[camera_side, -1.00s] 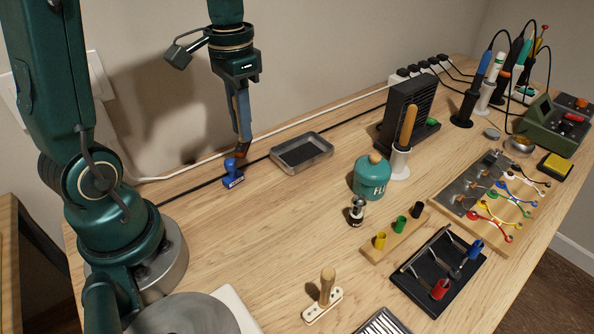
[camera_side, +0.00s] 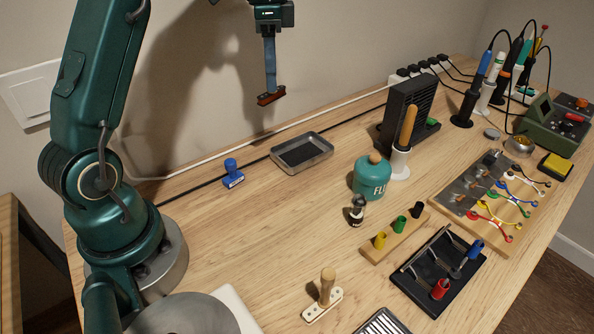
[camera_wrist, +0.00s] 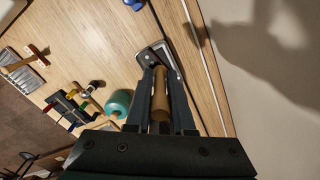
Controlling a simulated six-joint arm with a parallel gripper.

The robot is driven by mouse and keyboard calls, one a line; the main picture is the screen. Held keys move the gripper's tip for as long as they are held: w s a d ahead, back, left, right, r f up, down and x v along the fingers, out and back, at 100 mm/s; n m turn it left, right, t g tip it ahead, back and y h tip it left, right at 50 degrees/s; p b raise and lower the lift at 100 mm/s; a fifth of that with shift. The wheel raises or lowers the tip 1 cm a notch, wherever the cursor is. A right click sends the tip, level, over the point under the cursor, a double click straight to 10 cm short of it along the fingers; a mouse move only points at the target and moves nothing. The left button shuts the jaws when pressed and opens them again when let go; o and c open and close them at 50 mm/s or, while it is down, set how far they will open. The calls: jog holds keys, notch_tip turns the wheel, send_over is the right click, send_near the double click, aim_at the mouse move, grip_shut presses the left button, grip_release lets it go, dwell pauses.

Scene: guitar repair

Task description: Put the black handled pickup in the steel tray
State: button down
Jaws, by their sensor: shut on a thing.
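My gripper (camera_side: 270,88) is shut on a reddish-brown bar (camera_side: 271,97), held in the air above and left of the steel tray. In the wrist view the held thing shows as a tan, wood-like piece (camera_wrist: 161,95) between the fingers. The steel tray (camera_side: 327,151) is shallow with a dark inside and lies near the back of the table; part of it shows beyond the fingertips in the wrist view (camera_wrist: 147,53). I cannot make out a black handled pickup for certain. A cream pickup (camera_side: 313,311) with a wooden handle stands at the front.
A blue stamp (camera_side: 232,174) stands left of the tray. A teal flux pot (camera_side: 371,179) and a black fan-like box (camera_side: 406,110) are to its right. A peg block (camera_side: 396,236) and black rack (camera_side: 437,270) lie further forward. A white cable runs behind the tray.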

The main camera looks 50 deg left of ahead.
jog(key=w+d+f+m, duration=0.2)
jog(key=w+f, duration=0.1)
jog(key=w, duration=0.2)
send_over(302, 155)
notch_tip(302, 155, down, 11)
jog(key=shift+f, duration=0.1)
dwell(0.6)
jog(key=c, duration=0.8)
grip_release()
